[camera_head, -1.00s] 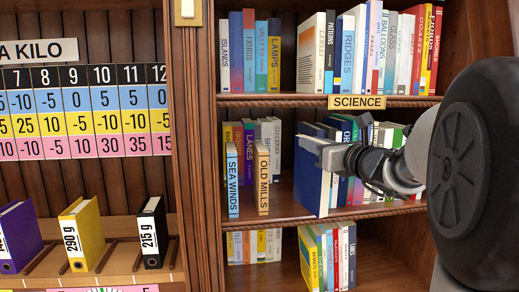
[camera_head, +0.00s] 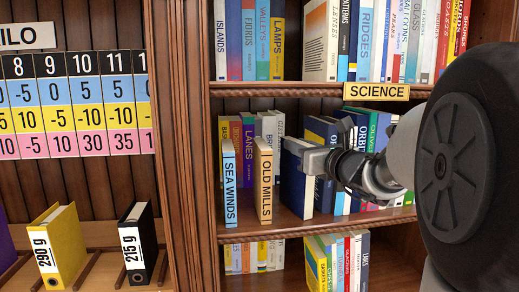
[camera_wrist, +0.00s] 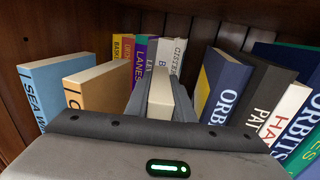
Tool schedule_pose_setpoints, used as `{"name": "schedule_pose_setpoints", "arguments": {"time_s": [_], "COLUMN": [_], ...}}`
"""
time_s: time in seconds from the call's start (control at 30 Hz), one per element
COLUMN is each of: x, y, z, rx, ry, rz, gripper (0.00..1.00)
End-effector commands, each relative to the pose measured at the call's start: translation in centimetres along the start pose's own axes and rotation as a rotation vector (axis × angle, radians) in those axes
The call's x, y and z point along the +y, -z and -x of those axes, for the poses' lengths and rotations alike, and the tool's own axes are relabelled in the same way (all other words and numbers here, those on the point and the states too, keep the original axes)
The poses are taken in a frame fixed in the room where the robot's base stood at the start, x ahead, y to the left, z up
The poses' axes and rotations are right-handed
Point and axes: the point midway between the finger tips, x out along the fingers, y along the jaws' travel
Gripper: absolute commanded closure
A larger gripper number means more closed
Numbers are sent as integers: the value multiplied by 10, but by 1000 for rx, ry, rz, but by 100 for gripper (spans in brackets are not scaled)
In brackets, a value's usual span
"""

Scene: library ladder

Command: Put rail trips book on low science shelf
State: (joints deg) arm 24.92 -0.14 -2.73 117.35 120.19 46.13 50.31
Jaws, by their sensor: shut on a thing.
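My gripper (camera_head: 312,158) is shut on a dark blue book (camera_head: 296,187), held upright at the middle shelf (camera_head: 318,224), below the SCIENCE label (camera_head: 376,92). Its title is not readable, so I cannot confirm it is the rail trips book. It stands just right of the orange OLD MILLS book (camera_head: 264,182); in the wrist view its pale page edge (camera_wrist: 160,92) shows between the fingers, with a gap to OLD MILLS (camera_wrist: 100,86). I cannot tell whether its bottom touches the shelf.
The blue SEA WINDS book (camera_head: 229,185) stands left of OLD MILLS. More books, including LANES (camera_wrist: 142,62), stand behind. Leaning ORBITS books (camera_wrist: 222,88) are to the right. A lower shelf holds a row of books (camera_head: 345,262). A wooden upright (camera_head: 180,150) borders the bay.

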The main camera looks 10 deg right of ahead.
Motion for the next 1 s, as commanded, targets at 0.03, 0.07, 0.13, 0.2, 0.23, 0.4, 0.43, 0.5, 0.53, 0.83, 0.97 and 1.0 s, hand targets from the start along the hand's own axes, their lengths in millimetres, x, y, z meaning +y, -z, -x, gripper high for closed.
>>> {"name": "schedule_pose_setpoints", "arguments": {"time_s": [0.03, 0.07, 0.13, 0.2, 0.23, 0.4, 0.43, 0.5, 0.53, 0.83, 0.97, 1.0], "x": [1, 1, 1, 0, 1, 0, 0, 0, 0, 0, -2, -2], "y": [-3, -3, -1, 2, 2, 2, 2, 2, 2, -1, -1, 0], "z": [0, 0, 0, 0, 0, 0, 0, 0, 0, 0, 0, 1], "rx": [-3, -3, -3, -3, -3, 0, 0, 0, 0, 0, 0, 0], "ry": [-2, -2, -2, -2, -2, -1, -1, -1, -1, -1, -1, -2], "rz": [1, 1, 1, 0, 0, 0, 0, 0, 0, 0, -1, -1], "gripper": [100, 100, 100, 100, 100, 60, 60, 60, 60, 60, 60, 60]}}
